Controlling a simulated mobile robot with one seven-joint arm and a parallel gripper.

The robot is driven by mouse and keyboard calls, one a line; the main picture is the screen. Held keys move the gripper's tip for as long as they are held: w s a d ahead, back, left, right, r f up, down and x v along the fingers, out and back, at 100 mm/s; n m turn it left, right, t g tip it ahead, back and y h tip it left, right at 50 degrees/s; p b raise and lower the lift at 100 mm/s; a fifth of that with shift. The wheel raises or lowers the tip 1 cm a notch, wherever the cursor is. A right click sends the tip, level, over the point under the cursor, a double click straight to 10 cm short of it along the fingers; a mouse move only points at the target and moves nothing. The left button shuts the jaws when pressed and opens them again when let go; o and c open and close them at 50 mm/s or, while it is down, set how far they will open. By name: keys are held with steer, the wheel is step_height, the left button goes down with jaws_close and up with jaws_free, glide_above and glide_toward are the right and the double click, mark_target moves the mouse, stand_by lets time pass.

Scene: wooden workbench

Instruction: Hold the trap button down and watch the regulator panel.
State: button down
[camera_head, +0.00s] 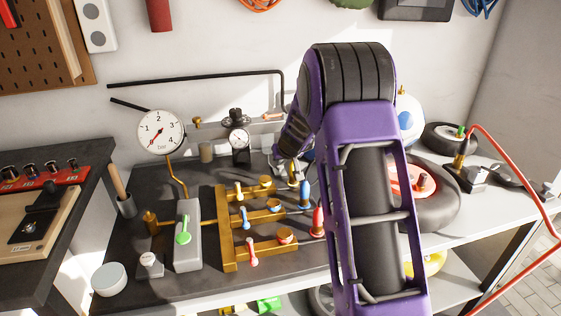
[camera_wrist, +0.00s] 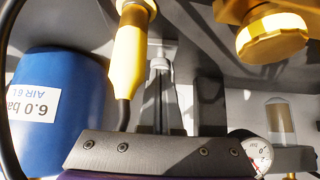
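My gripper (camera_head: 284,166) is at the end of my purple and black arm, low behind the brass manifold. It is small, and my arm partly covers it. In the wrist view a dark bolted bar of my gripper crosses the bottom; the finger gap is unclear. The regulator (camera_head: 238,135), with a black knob and small round gauge, stands left of my gripper. A gauge (camera_wrist: 258,152) shows in the wrist view, beside a clear bowl with a brown core (camera_wrist: 281,118), possibly the trap. A similar brown cylinder (camera_head: 206,152) hangs left of the regulator. I cannot make out the trap button.
A large gauge (camera_head: 160,132) reads about 1 bar. The brass manifold (camera_head: 228,230) has several small levers. A yellow fitting (camera_wrist: 126,60) and blue air tank (camera_wrist: 62,105) are close to my gripper. A wheel (camera_head: 435,205) and red hose (camera_head: 505,160) are right of my arm.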

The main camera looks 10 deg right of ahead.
step_height(320, 180, up, 3)
steer(key=shift+r+p, duration=0.1)
steer(key=shift+p, duration=0.5)
steer(key=v, duration=0.9)
steer(key=shift+s+r, duration=0.2)
steer(key=shift+r, duration=0.05)
